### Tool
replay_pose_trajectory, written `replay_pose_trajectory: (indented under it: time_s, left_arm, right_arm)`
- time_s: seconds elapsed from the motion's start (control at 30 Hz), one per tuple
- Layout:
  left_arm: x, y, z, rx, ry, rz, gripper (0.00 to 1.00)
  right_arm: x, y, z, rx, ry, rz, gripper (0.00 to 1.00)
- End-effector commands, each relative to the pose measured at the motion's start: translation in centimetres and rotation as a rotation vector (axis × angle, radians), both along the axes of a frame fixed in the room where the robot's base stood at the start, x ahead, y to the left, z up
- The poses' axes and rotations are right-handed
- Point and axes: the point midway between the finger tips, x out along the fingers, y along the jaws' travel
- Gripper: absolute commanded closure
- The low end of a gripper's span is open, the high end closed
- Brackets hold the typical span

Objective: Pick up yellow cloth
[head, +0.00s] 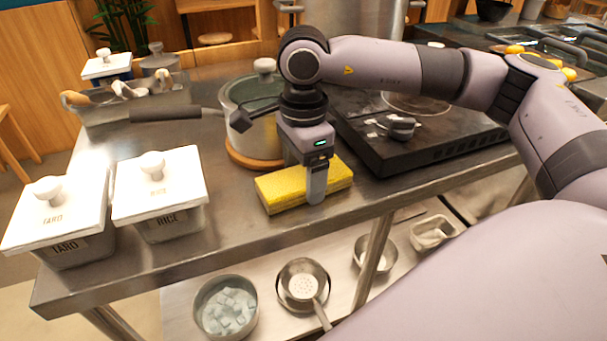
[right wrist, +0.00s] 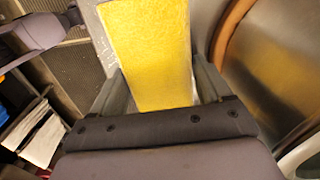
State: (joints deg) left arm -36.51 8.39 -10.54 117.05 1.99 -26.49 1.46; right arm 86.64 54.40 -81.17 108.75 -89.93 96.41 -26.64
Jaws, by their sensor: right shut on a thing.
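The yellow cloth (head: 279,191) is a thick, folded, rectangular pad on the metal counter, in front of the pot. My right gripper (head: 315,190) comes down over it and is shut on it, with one finger showing on its near side. In the right wrist view the yellow cloth (right wrist: 150,50) lies between the two fingers of the right gripper (right wrist: 160,92). Whether the cloth still touches the counter is hard to tell. My left gripper is not in view.
A lidded pot (head: 250,95) on a wooden trivet stands just behind the cloth. A black stove (head: 430,135) is to the right. White-lidded containers labelled RICE (head: 160,185) and TARO (head: 55,220) stand at the left. Bare counter (head: 235,235) lies in front of the cloth.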

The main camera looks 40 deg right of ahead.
Motion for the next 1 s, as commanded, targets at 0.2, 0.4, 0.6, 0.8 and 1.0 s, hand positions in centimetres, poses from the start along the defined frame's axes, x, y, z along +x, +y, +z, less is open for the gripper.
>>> replay_pose_trajectory:
  time_s: [0.2, 0.4, 0.6, 0.8, 1.0]
  left_arm:
    - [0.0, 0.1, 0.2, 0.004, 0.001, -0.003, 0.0]
    - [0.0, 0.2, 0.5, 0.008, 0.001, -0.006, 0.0]
    - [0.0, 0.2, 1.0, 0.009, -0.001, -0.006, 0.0]
    - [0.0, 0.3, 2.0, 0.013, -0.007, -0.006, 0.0]
    - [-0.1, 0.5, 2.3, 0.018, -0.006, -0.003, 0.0]
  right_arm:
    - [0.1, 0.0, 2.1, 0.001, -0.003, -0.001, 0.59]
    - [0.1, 0.1, 6.2, 0.002, -0.005, 0.002, 0.59]
    - [0.1, 0.1, 11.2, 0.002, -0.005, 0.001, 0.59]
    - [0.0, 0.0, 16.3, 0.0, -0.005, 0.0, 0.59]
    - [0.0, 0.0, 19.0, 0.001, -0.002, 0.0, 0.59]
